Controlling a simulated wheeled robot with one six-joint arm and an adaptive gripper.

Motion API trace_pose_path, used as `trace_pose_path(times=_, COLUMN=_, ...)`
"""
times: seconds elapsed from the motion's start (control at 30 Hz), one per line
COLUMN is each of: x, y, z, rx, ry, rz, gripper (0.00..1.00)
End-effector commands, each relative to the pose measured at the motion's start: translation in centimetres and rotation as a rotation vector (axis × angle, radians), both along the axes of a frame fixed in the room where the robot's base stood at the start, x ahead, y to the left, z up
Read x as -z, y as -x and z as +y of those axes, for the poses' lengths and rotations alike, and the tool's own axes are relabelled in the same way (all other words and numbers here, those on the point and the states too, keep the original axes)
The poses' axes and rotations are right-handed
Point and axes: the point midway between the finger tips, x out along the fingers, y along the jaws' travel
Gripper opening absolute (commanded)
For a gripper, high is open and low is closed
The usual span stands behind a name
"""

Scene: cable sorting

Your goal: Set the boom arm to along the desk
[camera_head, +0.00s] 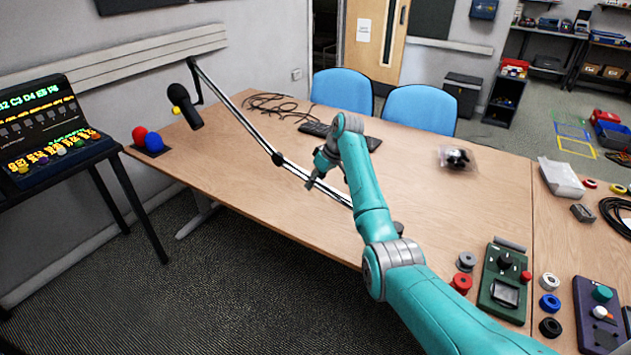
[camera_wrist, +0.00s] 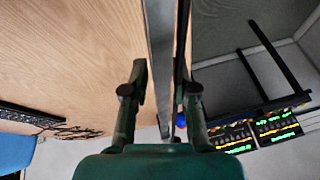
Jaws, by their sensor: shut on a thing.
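The boom arm (camera_head: 240,115) is a thin pale and dark pole with a dark mid joint. It runs diagonally over the desk (camera_head: 225,165), from upper left toward the near edge, where my own arm hides part of it. A dark microphone (camera_head: 186,108) with a yellow band hangs at its far left end. My gripper (camera_head: 311,183) is on the boom's lower section, just right of the mid joint. In the wrist view the boom (camera_wrist: 160,30) passes between the two fingers of my gripper (camera_wrist: 161,85), which is shut on it.
A red and blue ball pair (camera_head: 147,140) sits at the desk's left end, beside a lit console (camera_head: 45,125). A cable coil (camera_head: 268,103) and a keyboard (camera_head: 318,130) lie behind the boom. Control boxes (camera_head: 503,282) stand at the near right. Blue chairs (camera_head: 342,90) line the far side.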

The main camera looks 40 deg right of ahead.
Motion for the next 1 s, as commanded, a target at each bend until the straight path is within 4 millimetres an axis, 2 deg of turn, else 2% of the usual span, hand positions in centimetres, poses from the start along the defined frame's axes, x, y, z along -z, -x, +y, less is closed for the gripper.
trace_pose_path(times=0.23, x=0.0, y=0.0, z=0.0, rx=-0.001, ry=0.000, rz=-0.001, gripper=0.00)
trace_pose_path(times=0.27, x=0.0, y=0.0, z=0.0, rx=-0.001, ry=0.000, rz=-0.001, gripper=0.30)
trace_pose_path(times=0.3, x=0.0, y=0.0, z=0.0, rx=-0.001, ry=0.000, rz=-0.001, gripper=0.40)
trace_pose_path(times=0.37, x=0.0, y=0.0, z=0.0, rx=-0.001, ry=0.000, rz=-0.001, gripper=0.54)
trace_pose_path(times=0.77, x=-0.5, y=0.1, z=-0.2, rx=0.001, ry=0.001, rz=-0.001, gripper=0.54)
trace_pose_path(times=1.0, x=-4.0, y=1.4, z=-1.2, rx=0.000, ry=0.002, rz=-0.002, gripper=0.54)
